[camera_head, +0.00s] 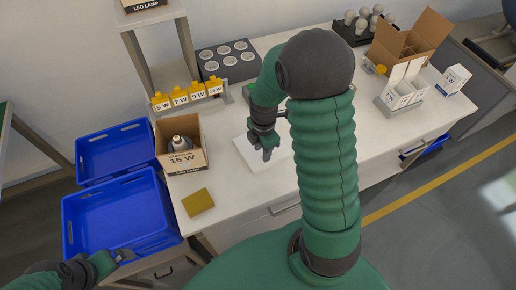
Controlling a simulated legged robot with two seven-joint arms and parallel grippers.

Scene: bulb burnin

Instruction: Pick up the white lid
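A flat white piece (250,157), which looks like the white lid, lies on the white table to the right of the open cardboard box. My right gripper (267,153) points down just over it, and my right arm hides part of the area behind. I cannot tell whether the fingers touch the piece or how far apart they are. My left gripper (124,256) is low at the left, by the near blue crate; its fingers are too small to read.
An open box (186,161) marked 15 W holds a bulb. Two blue crates (122,215) stand left. A yellow-brown pad (198,202) lies near the front edge. Yellow labelled holders (181,100), a grey socket tray (229,61) and a divided carton (411,42) stand farther back.

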